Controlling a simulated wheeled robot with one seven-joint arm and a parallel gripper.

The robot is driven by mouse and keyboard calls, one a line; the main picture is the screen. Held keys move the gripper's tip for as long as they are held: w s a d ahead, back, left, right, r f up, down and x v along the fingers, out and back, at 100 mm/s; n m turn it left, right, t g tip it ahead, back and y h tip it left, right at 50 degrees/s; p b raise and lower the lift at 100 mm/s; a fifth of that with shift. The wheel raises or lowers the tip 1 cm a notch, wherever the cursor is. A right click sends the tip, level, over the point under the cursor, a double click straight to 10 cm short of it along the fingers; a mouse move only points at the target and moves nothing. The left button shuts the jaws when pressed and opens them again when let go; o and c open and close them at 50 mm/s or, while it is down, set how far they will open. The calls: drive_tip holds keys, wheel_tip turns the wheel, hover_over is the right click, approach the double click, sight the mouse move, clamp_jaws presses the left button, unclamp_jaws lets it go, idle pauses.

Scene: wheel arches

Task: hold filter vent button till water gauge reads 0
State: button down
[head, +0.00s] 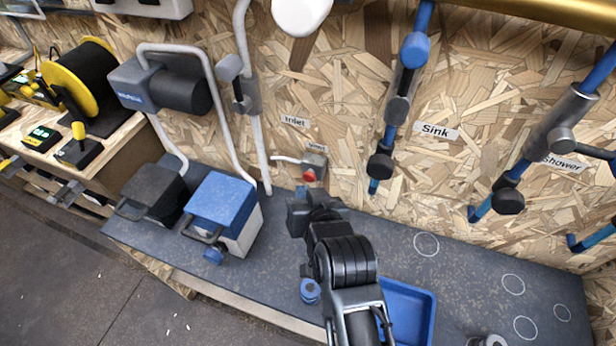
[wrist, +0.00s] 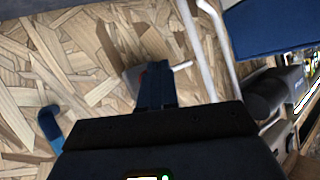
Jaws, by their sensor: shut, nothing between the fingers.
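A small grey box with a red button (head: 309,175) is fixed low on the chipboard wall, on a thin pipe. A small label above it is too small to read surely. My gripper (head: 302,191) is just below and in front of the button, its fingers shut and empty. I cannot tell whether the fingertips touch the button. I cannot make out a water gauge reading.
A blue-topped box (head: 222,200) and a dark box (head: 152,193) stand left on the grey shelf (head: 270,255). A blue tray (head: 428,312) lies right of my arm. Blue pipes with valves run down the wall near the Sink label (head: 436,131). A green-lit display (head: 41,134) is far left.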

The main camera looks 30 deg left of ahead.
drive_tip(key=shift+w, duration=0.1)
idle(0.6)
drive_tip(key=shift+w+a, duration=0.1)
drive_tip(key=shift+w, duration=0.25)
drive_tip(key=shift+w+a, duration=0.1)
drive_tip(key=shift+w, duration=0.4)
idle(0.7)
drive_tip(key=shift+s, duration=0.2)
idle(3.1)
drive_tip(key=shift+s+d+p, duration=0.2)
drive_tip(key=shift+s+p, duration=0.15)
drive_tip(key=shift+s, duration=0.4)
drive_tip(key=shift+s, duration=0.1)
drive_tip(key=shift+s+d+p, duration=0.2)
drive_tip(key=shift+s+p, duration=0.25)
drive_tip(key=shift+s, duration=0.35)
drive_tip(key=shift+s+d+p, duration=0.2)
drive_tip(key=shift+s+p, duration=0.25)
drive_tip(key=shift+s, duration=0.3)
drive_tip(key=shift+s+d+p, duration=0.2)
drive_tip(key=shift+s+p, duration=0.25)
drive_tip(key=shift+s, duration=0.35)
